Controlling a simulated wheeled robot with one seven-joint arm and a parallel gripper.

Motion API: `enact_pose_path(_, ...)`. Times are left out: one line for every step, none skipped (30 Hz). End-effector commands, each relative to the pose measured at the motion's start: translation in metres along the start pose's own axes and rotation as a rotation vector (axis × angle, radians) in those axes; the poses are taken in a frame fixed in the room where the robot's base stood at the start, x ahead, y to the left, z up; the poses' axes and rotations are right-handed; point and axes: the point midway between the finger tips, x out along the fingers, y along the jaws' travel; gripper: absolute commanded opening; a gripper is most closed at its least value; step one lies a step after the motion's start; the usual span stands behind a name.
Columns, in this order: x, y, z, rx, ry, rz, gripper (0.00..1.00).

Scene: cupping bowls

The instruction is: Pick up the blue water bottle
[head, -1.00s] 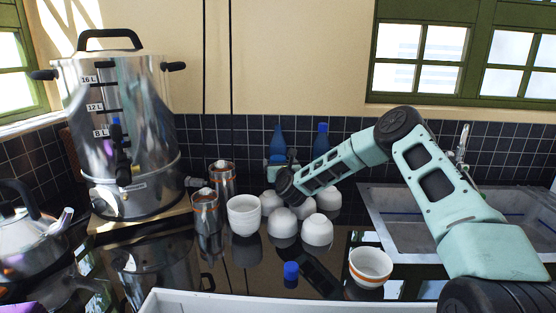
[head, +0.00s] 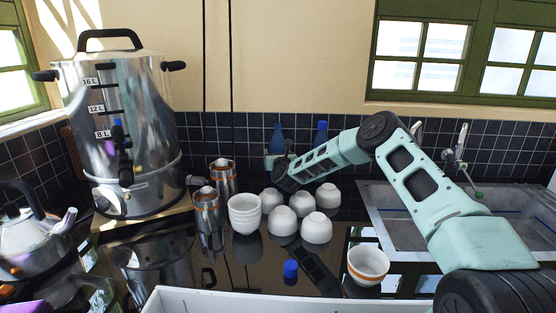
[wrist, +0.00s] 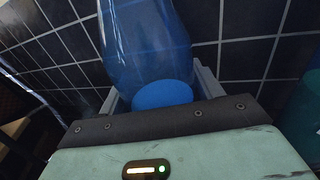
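The blue water bottle (head: 277,138) stands at the back, by the dark tiled wall. In the wrist view the translucent blue bottle (wrist: 150,40) fills the top middle, with a bright blue round end (wrist: 163,95) close to my palm. My gripper (head: 275,163) is at the bottle in the head view. In the wrist view its two grey fingers (wrist: 158,88) are spread on either side of the bottle. I see no clear grip, and the fingertips are partly hidden. A second blue-capped bottle (head: 321,133) stands to the right, partly behind my arm.
A large steel urn (head: 125,140) is far left. An orange-striped bowl (head: 368,265) and a sink (head: 385,205) are right.

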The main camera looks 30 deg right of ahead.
Motion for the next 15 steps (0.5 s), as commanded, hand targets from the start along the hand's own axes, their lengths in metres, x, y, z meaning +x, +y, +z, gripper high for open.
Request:
enact_pose_path(0.0000, -0.0001, 0.0001, 0.000, 0.000, 0.000, 0.51)
enact_pose_path(0.0000, -0.0001, 0.0001, 0.000, 0.000, 0.000, 0.43)
enact_pose_path(-0.0001, -0.0001, 0.0001, 0.000, 0.000, 0.000, 0.32)
enact_pose_path(-0.0001, -0.0001, 0.0002, 0.000, 0.000, 0.000, 0.24)
enact_pose_path(0.0002, -0.0002, 0.0016, 0.000, -0.003, -0.001, 0.24)
enact_pose_path(0.0002, -0.0002, 0.0016, 0.000, -0.003, -0.001, 0.24)
enact_pose_path(0.0002, -0.0002, 0.0016, 0.000, -0.003, -0.001, 0.24)
enact_pose_path(0.0002, -0.0002, 0.0016, 0.000, -0.003, -0.001, 0.24)
enact_pose_path(0.0002, -0.0002, 0.0016, 0.000, -0.003, -0.001, 0.24)
enact_pose_path(0.0002, -0.0002, 0.0016, 0.000, -0.003, -0.001, 0.24)
enact_pose_path(0.0001, -0.0002, 0.0016, 0.000, -0.003, -0.001, 0.24)
enact_pose_path(0.0000, -0.0002, 0.0018, 0.000, -0.003, -0.001, 0.24)
enact_pose_path(-0.0002, -0.0002, 0.0020, 0.000, -0.003, -0.001, 0.24)
enact_pose_path(-0.0005, -0.0002, 0.0024, 0.000, -0.003, -0.001, 0.24)
enact_pose_path(-0.0010, -0.0001, 0.0031, 0.000, -0.003, -0.001, 0.24)
